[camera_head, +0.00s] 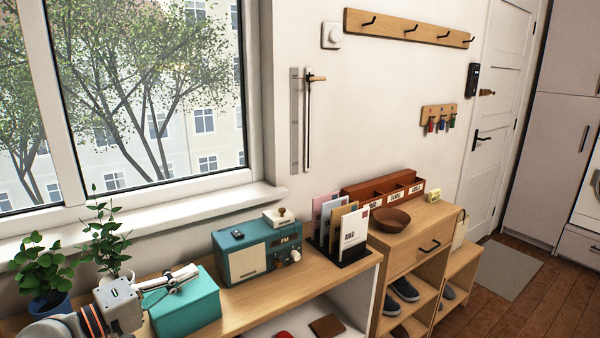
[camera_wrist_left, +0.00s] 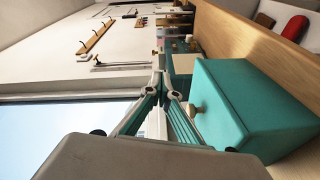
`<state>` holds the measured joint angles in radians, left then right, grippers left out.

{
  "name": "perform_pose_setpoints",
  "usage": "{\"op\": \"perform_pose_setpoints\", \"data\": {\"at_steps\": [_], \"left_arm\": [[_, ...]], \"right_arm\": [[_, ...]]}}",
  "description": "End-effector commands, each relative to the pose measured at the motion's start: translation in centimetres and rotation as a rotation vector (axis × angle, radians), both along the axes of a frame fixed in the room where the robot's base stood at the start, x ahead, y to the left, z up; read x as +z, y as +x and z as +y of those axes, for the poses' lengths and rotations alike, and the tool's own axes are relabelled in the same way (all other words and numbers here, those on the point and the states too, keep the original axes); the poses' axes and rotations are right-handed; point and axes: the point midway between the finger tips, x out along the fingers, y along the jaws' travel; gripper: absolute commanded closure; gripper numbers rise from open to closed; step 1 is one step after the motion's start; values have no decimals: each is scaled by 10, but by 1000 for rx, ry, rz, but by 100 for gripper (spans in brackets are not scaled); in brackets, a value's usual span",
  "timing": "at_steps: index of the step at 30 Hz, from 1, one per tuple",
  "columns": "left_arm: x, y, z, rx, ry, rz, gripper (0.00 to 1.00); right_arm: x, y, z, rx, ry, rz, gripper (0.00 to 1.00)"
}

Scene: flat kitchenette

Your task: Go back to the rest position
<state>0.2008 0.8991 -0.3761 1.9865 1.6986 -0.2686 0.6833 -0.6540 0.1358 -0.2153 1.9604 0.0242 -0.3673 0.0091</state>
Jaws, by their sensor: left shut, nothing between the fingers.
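My left gripper (camera_head: 186,277) comes in from the lower left in the head view, over or just beside a teal box (camera_head: 190,308) on the wooden counter. Its fingers are shut and empty. In the left wrist view the fingertips (camera_wrist_left: 166,82) meet next to the teal box (camera_wrist_left: 255,100), which has a small light knob (camera_wrist_left: 196,112). I cannot tell whether the fingers touch the box. My right gripper does not show.
A teal radio (camera_head: 250,250), a card holder (camera_head: 350,255) and a brown bowl (camera_head: 390,220) stand further right. Two potted plants (camera_head: 45,270) (camera_head: 108,240) stand at the left by the window (camera_head: 150,100). The floor (camera_head: 500,305) at right is mostly clear.

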Motion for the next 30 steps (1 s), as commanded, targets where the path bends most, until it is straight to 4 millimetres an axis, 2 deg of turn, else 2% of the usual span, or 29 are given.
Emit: {"op": "perform_pose_setpoints", "data": {"at_steps": [1, 3, 6, 9, 12, 16, 20, 24, 30], "left_arm": [[-17, -14, -17, -32, 72, -26, 100], [-41, -33, -38, -75, 201, -76, 100], [-79, -62, -63, -130, 408, -153, 100], [-118, -89, -78, -172, 645, -230, 100], [-154, -113, -79, -195, 900, -288, 100], [-194, -141, -55, -210, 1241, -299, 100], [-219, -168, -13, -227, 1547, -240, 100], [-231, -194, 28, -254, 1769, -149, 100], [-235, -231, 76, -302, 1987, -5, 100]], "right_arm": [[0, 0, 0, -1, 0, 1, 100], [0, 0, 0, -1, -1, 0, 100], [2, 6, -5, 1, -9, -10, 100], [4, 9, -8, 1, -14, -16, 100], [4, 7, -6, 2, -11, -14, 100], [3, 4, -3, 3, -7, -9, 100], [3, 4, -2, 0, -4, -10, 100], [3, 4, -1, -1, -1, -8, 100], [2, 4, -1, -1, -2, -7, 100]]}}
